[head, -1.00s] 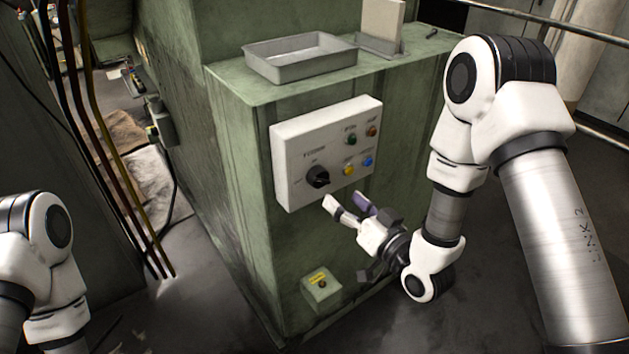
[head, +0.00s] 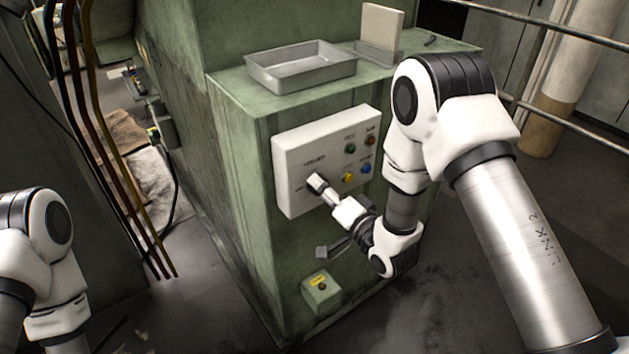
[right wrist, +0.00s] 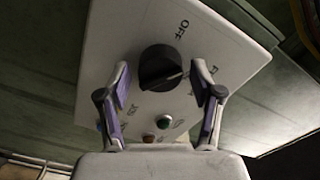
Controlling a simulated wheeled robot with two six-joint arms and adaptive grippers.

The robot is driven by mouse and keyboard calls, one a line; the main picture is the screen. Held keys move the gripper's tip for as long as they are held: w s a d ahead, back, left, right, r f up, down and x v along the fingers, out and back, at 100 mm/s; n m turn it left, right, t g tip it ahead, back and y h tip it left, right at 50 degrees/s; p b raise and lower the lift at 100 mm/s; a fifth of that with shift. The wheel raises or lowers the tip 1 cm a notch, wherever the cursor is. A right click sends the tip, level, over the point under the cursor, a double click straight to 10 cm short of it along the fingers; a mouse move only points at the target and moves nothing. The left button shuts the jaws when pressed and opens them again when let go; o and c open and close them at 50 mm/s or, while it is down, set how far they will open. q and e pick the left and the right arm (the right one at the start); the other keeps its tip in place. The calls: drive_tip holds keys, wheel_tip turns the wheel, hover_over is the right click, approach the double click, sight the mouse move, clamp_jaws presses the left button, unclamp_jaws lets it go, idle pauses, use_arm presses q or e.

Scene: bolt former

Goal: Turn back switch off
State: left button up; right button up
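The switch is a black rotary knob (right wrist: 160,67) on a pale control panel (head: 290,150), which is fixed to the green machine. In the right wrist view, "OFF" is printed above and right of the knob; the knob's light mark points right, not at that word. My right gripper (right wrist: 161,75) is open, with one purple-padded finger on each side of the knob and a visible gap to each. In the head view, the right gripper (head: 322,188) is at the panel's lower left and largely covers the knob. My left gripper is out of view; only left arm links show.
Green, red, yellow and blue buttons (head: 351,149) sit at the panel's right. A small box with a yellow label (head: 320,288) is mounted below. A metal tray (head: 300,75) stands on the machine top. A railing (head: 560,110) runs at the right.

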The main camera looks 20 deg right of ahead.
clamp_jaws()
drive_tip(key=n+b, duration=0.2)
drive_tip(key=n, duration=0.5)
drive_tip(key=shift+n+b, duration=0.3)
drive_tip(key=shift+b, duration=0.1)
drive_tip(key=shift+o, duration=2)
unclamp_jaws()
drive_tip(key=v, duration=0.8)
drive_tip(key=shift+b, duration=0.45)
